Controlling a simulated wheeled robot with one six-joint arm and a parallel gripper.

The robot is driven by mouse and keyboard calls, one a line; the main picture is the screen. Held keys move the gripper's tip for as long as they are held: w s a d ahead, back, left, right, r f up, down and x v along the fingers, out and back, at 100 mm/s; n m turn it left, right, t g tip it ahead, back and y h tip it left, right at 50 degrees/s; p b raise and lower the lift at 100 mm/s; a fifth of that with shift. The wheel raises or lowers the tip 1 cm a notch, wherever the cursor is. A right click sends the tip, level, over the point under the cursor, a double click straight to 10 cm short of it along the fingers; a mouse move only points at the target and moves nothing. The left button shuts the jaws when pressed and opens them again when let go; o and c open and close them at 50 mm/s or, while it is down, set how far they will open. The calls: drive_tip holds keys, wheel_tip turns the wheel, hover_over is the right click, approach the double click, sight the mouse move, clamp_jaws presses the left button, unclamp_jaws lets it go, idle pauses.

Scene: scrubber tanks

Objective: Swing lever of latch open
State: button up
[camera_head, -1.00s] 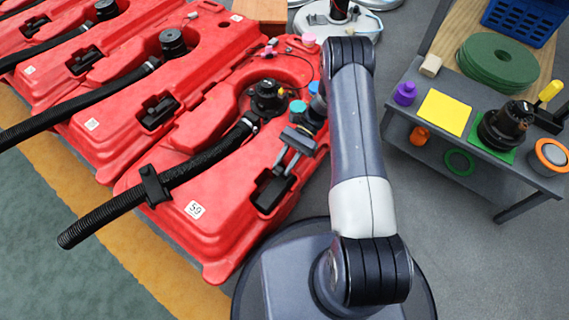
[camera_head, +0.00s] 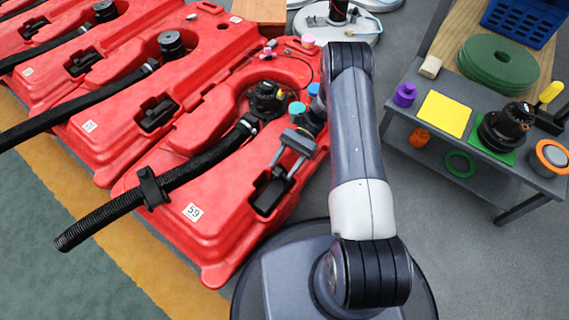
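The nearest red tank (camera_head: 225,225) carries the label 59. A black latch (camera_head: 268,192) sits in a recess on its top near the right side; its lever is too small and dark to make out. My gripper (camera_head: 282,172) points down over the far edge of this recess. Its two grey fingers are apart with nothing visible between them. I cannot tell whether the fingertips touch the latch.
A black ribbed hose (camera_head: 105,219) crosses the tank to a black round fitting (camera_head: 267,98). More red tanks (camera_head: 125,115) stand to the left. A grey bench (camera_head: 405,128) with pads, bottles and a yellow sheet (camera_head: 444,113) stands at right.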

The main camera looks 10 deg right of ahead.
drive_tip(key=p+v, duration=0.1)
drive_tip(key=v, duration=1)
drive_tip(key=shift+p, duration=0.4)
drive_tip(key=shift+s+a, duration=0.1)
drive_tip(key=b+x, duration=0.1)
drive_tip(key=x, duration=0.9)
drive_tip(key=shift+s+a+f+b, duration=0.15)
drive_tip(key=shift+s+a+b, duration=0.15)
drive_tip(key=shift+b, duration=0.1)
drive_tip(key=shift+w+d, duration=0.15)
